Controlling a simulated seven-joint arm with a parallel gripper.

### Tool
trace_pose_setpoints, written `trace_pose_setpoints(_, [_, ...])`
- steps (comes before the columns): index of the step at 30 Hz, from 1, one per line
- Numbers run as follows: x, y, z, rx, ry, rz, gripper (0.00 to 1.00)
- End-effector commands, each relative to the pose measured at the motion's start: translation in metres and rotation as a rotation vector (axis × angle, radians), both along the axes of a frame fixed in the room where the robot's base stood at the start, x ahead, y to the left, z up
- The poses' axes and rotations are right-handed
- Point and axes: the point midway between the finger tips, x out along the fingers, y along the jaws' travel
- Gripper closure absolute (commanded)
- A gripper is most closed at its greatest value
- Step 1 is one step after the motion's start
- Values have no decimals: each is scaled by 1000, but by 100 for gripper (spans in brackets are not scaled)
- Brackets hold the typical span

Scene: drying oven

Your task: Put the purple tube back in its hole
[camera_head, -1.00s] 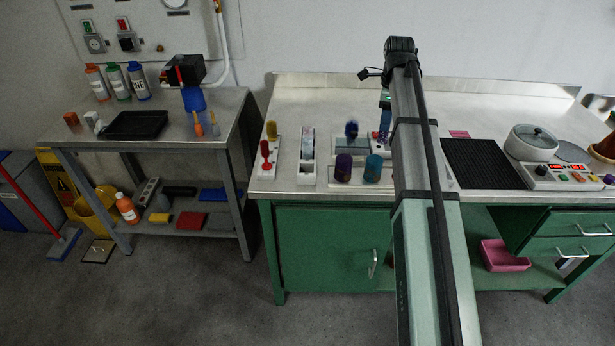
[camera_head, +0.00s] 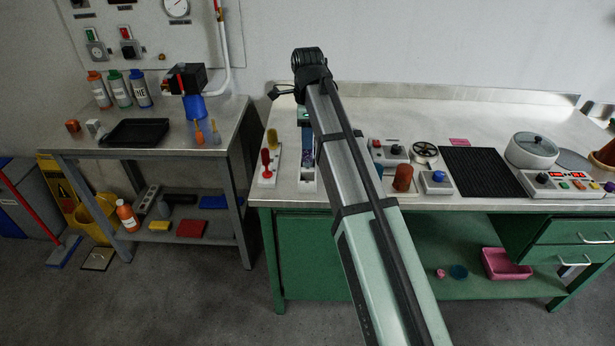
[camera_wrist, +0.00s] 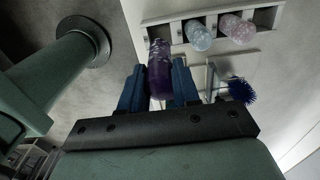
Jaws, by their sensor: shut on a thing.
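The purple tube (camera_wrist: 158,80) is between the blue fingers of my gripper (camera_wrist: 158,72) in the wrist view, and the gripper is shut on it. The white rack (camera_wrist: 155,22) lies just beyond the tube's far end. A pale blue tube (camera_wrist: 198,37) and a pinkish tube (camera_wrist: 237,28) are in two of its holes. The tube's far end overlaps the rack's left hole; I cannot tell whether it is inside. In the head view my gripper (camera_head: 307,140) is over the rack (camera_head: 308,188), left of my arm.
A blue spiky brush (camera_wrist: 242,91) stands near the rack. A stand with red (camera_head: 266,163) and yellow handles is left of the rack. A brown cylinder (camera_head: 403,178) and a blue-knobbed box (camera_head: 436,182) are right of my arm. My arm hides part of the bench.

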Motion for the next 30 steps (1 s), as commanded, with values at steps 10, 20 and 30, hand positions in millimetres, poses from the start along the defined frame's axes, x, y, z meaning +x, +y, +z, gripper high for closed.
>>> trace_pose_setpoints(10, [-1,0,-50,0,2,0,100])
trace_pose_setpoints(20, [-1,0,-77,0,2,0,100])
trace_pose_setpoints(30, [0,0,-95,0,0,0,100])
